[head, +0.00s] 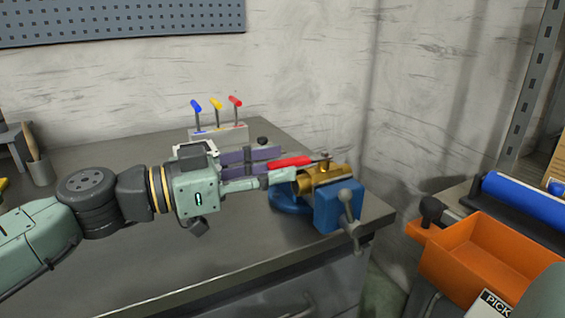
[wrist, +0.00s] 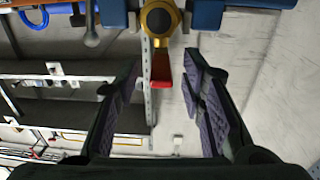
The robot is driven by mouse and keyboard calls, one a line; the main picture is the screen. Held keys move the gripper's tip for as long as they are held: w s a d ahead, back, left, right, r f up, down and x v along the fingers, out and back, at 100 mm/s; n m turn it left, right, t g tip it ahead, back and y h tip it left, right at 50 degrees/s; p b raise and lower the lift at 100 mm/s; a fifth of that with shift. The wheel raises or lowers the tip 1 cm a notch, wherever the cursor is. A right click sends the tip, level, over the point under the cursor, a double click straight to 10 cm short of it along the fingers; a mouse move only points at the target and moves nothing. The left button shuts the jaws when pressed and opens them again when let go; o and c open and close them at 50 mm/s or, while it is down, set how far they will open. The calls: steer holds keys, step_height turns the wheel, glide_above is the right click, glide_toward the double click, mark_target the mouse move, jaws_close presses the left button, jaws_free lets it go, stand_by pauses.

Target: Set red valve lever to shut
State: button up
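The red valve lever (head: 290,161) sticks out to the left from the top of the brass valve (head: 322,178), roughly level, toward my gripper. The valve is clamped in a blue vise (head: 335,207) at the bench's right end. My gripper (head: 283,166) is open, with its fingers on either side of the lever's end. In the wrist view, the red lever (wrist: 162,70) lies between the two fingertips (wrist: 162,60), with a gap on each side. The brass valve (wrist: 159,18) is just beyond the tips. The near finger partly hides the lever's underside in the head view.
A small rack (head: 218,133) with blue, yellow and red levers stands at the back of the bench. An orange bin (head: 475,262) and a blue roll (head: 525,200) are at the right. The front of the bench top (head: 200,265) is clear.

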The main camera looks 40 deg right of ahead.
mark_target(301, 161)
steer(key=shift+x, duration=1.15)
steer(key=shift+c, duration=0.6)
jaws_close()
